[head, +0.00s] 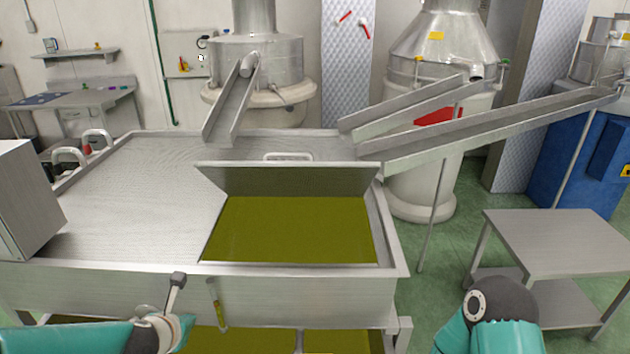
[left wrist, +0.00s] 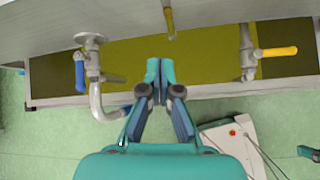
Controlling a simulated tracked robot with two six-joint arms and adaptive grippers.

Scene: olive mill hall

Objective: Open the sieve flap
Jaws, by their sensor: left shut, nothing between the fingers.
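The sieve flap (head: 290,180) is a flat grey metal panel standing raised at the back edge of a rectangular opening in the steel tank top. Below it the opening shows olive-green oil (head: 290,230). My left gripper is low in front of the tank, apart from the flap. In the left wrist view its teal fingers (left wrist: 160,72) are together and empty, below the tank front.
The tank front carries a yellow-tipped fitting (head: 216,304). In the left wrist view, a blue-handled valve (left wrist: 80,70) and a yellow-handled valve (left wrist: 278,51) flank the gripper. Metal chutes (head: 232,100) reach over the tank's back. A steel table (head: 560,240) stands right.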

